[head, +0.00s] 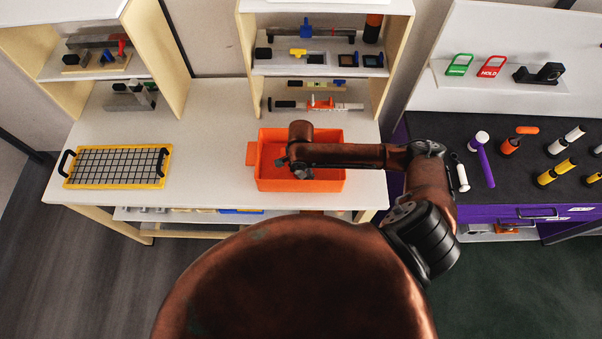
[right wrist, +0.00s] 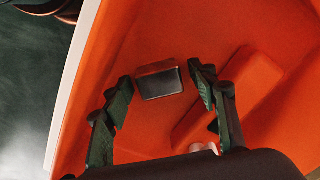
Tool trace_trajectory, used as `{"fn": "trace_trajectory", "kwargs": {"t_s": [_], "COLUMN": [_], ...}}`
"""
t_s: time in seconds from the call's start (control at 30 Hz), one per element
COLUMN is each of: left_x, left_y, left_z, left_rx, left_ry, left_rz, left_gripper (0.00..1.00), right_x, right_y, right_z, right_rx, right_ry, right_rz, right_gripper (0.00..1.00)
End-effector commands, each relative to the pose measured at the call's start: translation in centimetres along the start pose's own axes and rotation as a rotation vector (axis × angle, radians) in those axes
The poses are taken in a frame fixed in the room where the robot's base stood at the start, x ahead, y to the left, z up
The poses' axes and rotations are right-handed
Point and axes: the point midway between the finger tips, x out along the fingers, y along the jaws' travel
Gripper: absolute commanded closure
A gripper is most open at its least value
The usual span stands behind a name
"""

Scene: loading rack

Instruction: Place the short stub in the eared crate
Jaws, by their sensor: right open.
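The orange eared crate (head: 330,186) stands near the front of the white table, with an ear (head: 251,153) on its left side. My right gripper (head: 284,163) is over the crate's left part. In the right wrist view, its two green-lined fingers are spread apart inside the orange walls. A small block with a dark grey face and a brownish-orange side (right wrist: 160,84) shows between and beyond the fingertips, with gaps on both sides. It looks like the short stub lying in the crate, but I cannot be sure. The left gripper is not in view.
A yellow-framed grid tray (head: 117,167) lies on the table's left part. A shelf (head: 315,69) with tools stands behind the crate. A dark bench (head: 487,178) with several handles and cylinders is at right. The table between tray and crate is clear.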

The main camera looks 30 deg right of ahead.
Motion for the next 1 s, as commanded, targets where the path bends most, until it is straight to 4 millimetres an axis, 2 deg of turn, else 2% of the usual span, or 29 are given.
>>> {"fn": "trace_trajectory", "kwargs": {"t_s": [0.17, 0.27, 0.7, 0.83, 1.0], "left_x": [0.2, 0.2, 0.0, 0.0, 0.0], "left_y": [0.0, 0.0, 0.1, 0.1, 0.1], "left_z": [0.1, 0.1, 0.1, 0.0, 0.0], "left_rx": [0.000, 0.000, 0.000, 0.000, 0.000], "left_ry": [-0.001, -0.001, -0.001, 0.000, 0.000], "left_rz": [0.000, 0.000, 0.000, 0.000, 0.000], "left_gripper": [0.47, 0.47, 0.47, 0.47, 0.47], "right_x": [-0.2, -1.2, -9.9, -11.5, -12.3], "right_y": [0.0, 0.0, -0.1, -0.1, 0.0], "right_z": [-0.1, 0.0, 0.0, 0.0, 0.0], "right_rx": [0.000, 0.001, 0.000, 0.000, 0.001], "right_ry": [0.001, 0.000, 0.000, 0.000, -0.001], "right_rz": [-0.001, -0.001, -0.002, -0.001, 0.000], "right_gripper": [0.47, 0.47, 0.47, 0.47, 0.47]}}
